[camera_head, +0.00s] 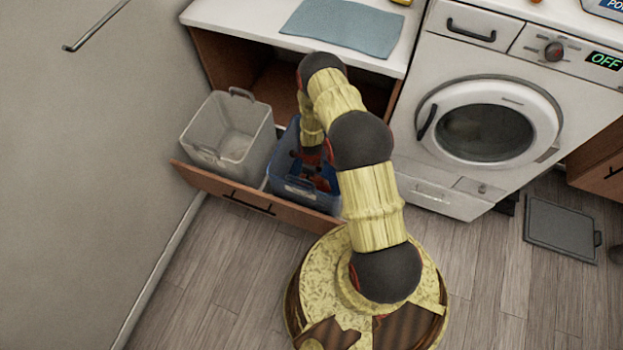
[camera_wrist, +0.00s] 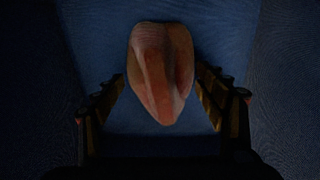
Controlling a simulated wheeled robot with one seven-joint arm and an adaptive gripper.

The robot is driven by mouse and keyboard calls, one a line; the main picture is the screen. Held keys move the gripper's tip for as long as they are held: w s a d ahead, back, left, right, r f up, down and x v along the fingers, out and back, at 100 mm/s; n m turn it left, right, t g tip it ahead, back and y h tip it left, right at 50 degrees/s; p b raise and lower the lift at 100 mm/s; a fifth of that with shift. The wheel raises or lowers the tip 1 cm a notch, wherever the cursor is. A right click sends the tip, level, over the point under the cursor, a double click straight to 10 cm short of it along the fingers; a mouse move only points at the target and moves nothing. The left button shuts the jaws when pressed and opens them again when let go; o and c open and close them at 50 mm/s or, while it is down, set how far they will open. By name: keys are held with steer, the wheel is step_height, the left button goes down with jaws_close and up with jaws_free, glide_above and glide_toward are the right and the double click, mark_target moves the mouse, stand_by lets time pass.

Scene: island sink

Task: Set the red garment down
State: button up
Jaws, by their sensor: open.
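The red garment (camera_wrist: 160,75) shows in the wrist view as a folded reddish-orange bundle lying in the dark blue bin (camera_wrist: 125,148). My gripper (camera_wrist: 165,90) is open, with one finger on each side of the garment and a visible gap at both sides. In the head view the blue bin (camera_head: 294,189) sits in the pulled-out drawer, and my arm reaches down into it. The garment and fingers are mostly hidden there by my arm and the bin wall.
A clear grey bin (camera_head: 232,135) stands left of the blue bin in the drawer (camera_head: 235,192). A white counter with a blue-grey cloth (camera_head: 343,27) is above. A washing machine (camera_head: 487,130) stands to the right. A dark flat tray (camera_head: 562,228) lies on the floor.

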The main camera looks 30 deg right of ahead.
steer(key=w+a+r+n+t+p, duration=0.1)
steer(key=w+r+n+p, duration=0.15)
steer(key=r, duration=1.35)
steer(key=w+a+r+n+p, duration=0.1)
steer(key=w+r+n, duration=0.3)
steer(key=r, duration=1.3)
steer(key=s+a+r+n+t, duration=0.1)
steer(key=a+r+n, duration=0.15)
steer(key=r, duration=0.75)
steer(key=s+a+r+n+t, duration=0.1)
steer(key=r+n, duration=0.3)
steer(key=r, duration=0.5)
steer(key=s+a+r+n+t, duration=0.1)
steer(key=s+a+r+n, duration=0.25)
steer(key=s+r, duration=0.35)
steer(key=s+a+r+n, duration=0.2)
steer(key=s+r+n, duration=0.25)
steer(key=r, duration=0.45)
steer(key=s+a+r+n+t, duration=0.1)
steer(key=s+r+n, duration=0.2)
steer(key=s, duration=0.4)
steer(key=s+a+r+n, duration=0.1)
steer(key=s+r+n, duration=0.2)
steer(key=s, duration=0.4)
steer(key=shift+a+n+t, duration=0.2)
steer(key=shift+n+t, duration=0.2)
steer(key=shift+n, duration=0.3)
